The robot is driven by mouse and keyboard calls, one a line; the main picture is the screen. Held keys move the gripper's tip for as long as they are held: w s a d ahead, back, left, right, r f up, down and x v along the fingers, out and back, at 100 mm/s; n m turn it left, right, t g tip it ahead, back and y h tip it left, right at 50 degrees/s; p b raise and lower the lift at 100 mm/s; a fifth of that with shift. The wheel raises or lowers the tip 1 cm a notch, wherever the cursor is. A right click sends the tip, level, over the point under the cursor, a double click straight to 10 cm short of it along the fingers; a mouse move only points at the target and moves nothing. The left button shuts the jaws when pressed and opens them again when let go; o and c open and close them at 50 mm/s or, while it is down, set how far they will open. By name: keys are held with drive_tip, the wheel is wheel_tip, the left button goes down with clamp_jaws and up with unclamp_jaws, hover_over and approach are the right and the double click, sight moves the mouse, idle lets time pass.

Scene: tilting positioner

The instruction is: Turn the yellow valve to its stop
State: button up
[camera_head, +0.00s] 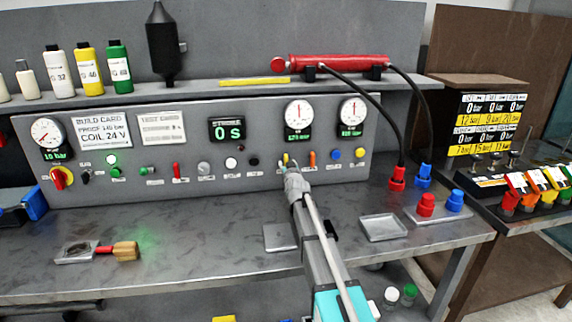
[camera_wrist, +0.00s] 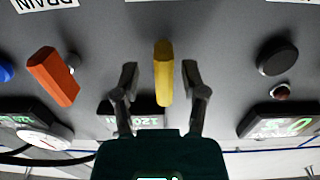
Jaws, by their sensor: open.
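The yellow valve handle (camera_wrist: 163,75) shows in the wrist view as an upright bar on the grey panel. My gripper (camera_wrist: 161,82) is open, with one dark finger on each side of the handle and a visible gap on both sides. In the head view my gripper (camera_head: 294,172) is at the panel below the left of the two right-hand gauges. There it hides most of the yellow handle, of which a small bit (camera_head: 286,158) shows. I cannot tell how far the fingers reach past the handle in depth.
An orange lever (camera_wrist: 53,76) sits beside the yellow one; it also shows in the head view (camera_head: 312,159). A dark knob (camera_wrist: 278,57) is on the other side. Gauges (camera_head: 299,114) sit above. The bench (camera_head: 190,230) holds a tray (camera_head: 384,228) and a red-and-wood tool (camera_head: 118,250).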

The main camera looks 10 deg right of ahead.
drive_tip(key=s, duration=1.1)
drive_tip(key=shift+s, duration=0.1)
